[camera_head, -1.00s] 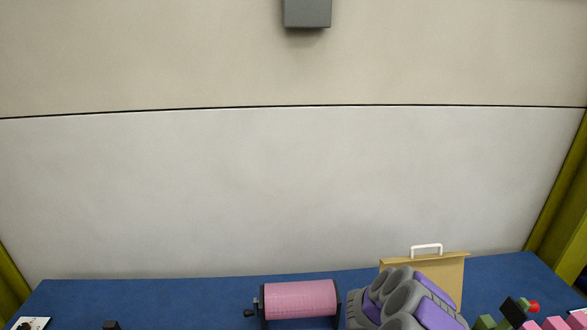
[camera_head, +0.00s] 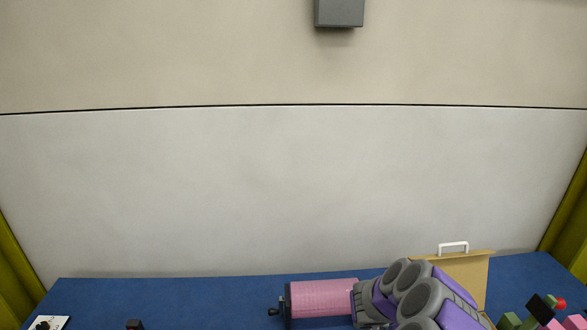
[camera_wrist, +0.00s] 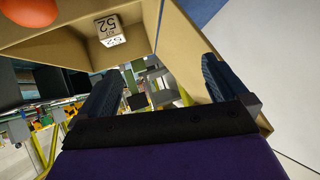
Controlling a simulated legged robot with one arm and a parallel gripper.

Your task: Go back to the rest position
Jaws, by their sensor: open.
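My gripper (camera_wrist: 157,72) shows in the wrist view with its two dark blue fingers apart. Nothing is held between them. Tan panels (camera_wrist: 185,45) surround the fingers above and to the right; I cannot tell whether the fingers touch them. A white cube marked 52 (camera_wrist: 110,28) lies beyond the fingers, at upper left. In the head view my grey and purple arm reaches up from the bottom edge, in front of a tan upright board (camera_head: 465,277) with a white handle (camera_head: 453,246). My gripper is hidden there.
A pink crank drum (camera_head: 323,299) stands left of my arm on the blue table (camera_head: 210,295); my arm hides its right end. Small blocks (camera_head: 540,309) lie at lower right. A round orange thing (camera_wrist: 30,10) shows at upper left in the wrist view. A pale wall stands behind.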

